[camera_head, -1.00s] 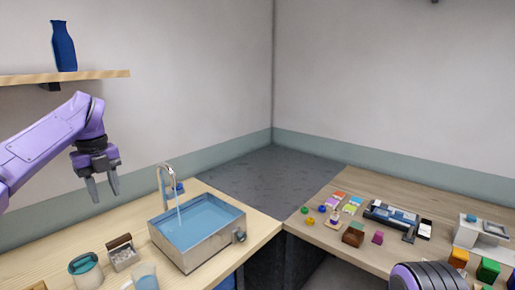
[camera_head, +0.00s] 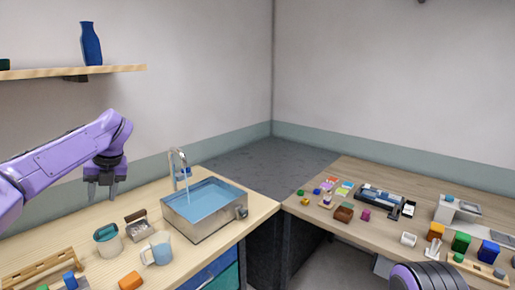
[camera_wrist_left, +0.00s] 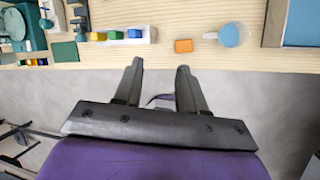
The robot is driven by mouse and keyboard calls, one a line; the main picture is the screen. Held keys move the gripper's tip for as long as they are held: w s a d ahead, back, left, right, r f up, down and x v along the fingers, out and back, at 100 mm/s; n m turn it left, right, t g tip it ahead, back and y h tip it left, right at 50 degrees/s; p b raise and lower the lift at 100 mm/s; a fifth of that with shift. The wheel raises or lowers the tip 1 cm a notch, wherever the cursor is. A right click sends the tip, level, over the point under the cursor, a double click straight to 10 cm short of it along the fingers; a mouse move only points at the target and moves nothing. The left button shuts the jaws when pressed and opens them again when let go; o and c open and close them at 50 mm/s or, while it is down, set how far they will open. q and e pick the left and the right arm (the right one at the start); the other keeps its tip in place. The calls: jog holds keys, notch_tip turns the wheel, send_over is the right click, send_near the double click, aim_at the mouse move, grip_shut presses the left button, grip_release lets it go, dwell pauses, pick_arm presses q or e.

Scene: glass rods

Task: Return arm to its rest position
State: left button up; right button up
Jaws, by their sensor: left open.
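My left gripper (camera_head: 103,190) is open and empty in the head view, hanging fingers down from the purple arm at the left, in front of the wall and above the back of the left counter. In the left wrist view the two dark fingers (camera_wrist_left: 157,75) stand apart with nothing between them. Part of my other arm shows as a dark banded shape at the bottom right of the head view; its gripper is not visible.
The left counter (camera_head: 80,226) holds a sink (camera_head: 204,212) with a running faucet (camera_head: 177,165), a teal container (camera_head: 108,240), a mug (camera_head: 157,250), an orange block (camera_head: 131,281) and a wooden rack (camera_head: 42,268). A shelf (camera_head: 110,71) with a blue vase (camera_head: 91,43) is above. The right counter (camera_head: 400,172) holds several small items.

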pick_arm(q)
jog(key=s+d+f+m+t+y+b, duration=0.1)
jog(key=d+f+m+t, duration=0.25)
jog(key=f+m, duration=0.6)
jog(key=s+d+f+m+t+y+b, duration=0.15)
jog(key=d+f+m, duration=0.35)
jog(key=f, duration=0.7)
jog(key=s+d+f+m+t+y+b, duration=0.1)
jog(key=d+f+m+t+b, duration=0.2)
jog(key=f+m, duration=0.6)
jog(key=s+d+f+m+g+h+b, duration=0.15)
jog(key=s+f+m, duration=0.25)
jog(key=s+f, duration=0.55)
jog(key=s+d+f+m+h, duration=0.25)
jog(key=s+f+m, duration=0.25)
jog(key=s+f, duration=0.45)
jog(key=s+a+f+m+g+b, duration=0.1)
jog(key=s+a+f+m+g, duration=0.1)
jog(key=s, duration=0.7)
jog(key=s+a+f+m+g+b, duration=0.1)
jog(key=s+f, duration=0.3)
jog(key=s, duration=0.6)
jog(key=shift+s+a+f+m+g+h+b, duration=0.3)
jog(key=shift+a+g+h+b, duration=0.3)
jog(key=shift+a, duration=0.3)
